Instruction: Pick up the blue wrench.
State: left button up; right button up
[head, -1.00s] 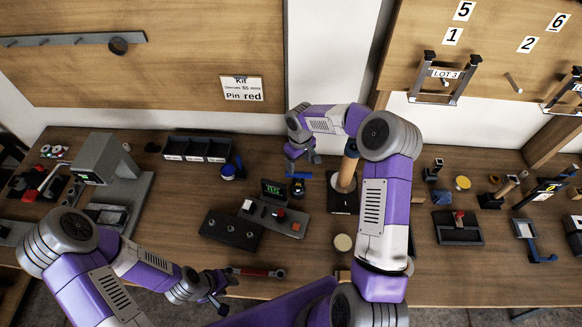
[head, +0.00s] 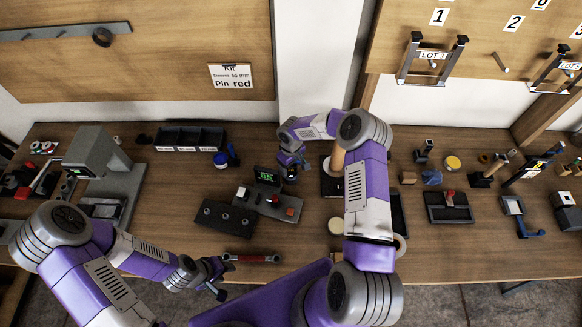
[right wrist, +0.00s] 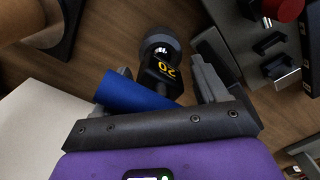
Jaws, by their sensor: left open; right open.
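A tool with a blue handle (right wrist: 135,93), a dark body marked 20 and a round dark head appears in the right wrist view; it looks like the blue wrench. My right gripper (right wrist: 165,82) is open, with the blue handle between its fingers near the palm. I cannot tell if they touch. In the head view my right gripper (head: 291,165) is low over the bench beside the small green-screen device, and hides most of the tool. My left gripper (head: 220,281) is open and empty near the bench's front edge, just below a red-handled wrench (head: 252,258).
A wooden post on a dark base (head: 334,184) stands close right of my right gripper. The green-screen device (head: 270,203) and a black plate (head: 224,216) lie to its left. Black bins (head: 190,138) stand behind. A device with a blue lever (head: 528,229) sits far right.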

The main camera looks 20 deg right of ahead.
grip_shut()
dwell(0.4)
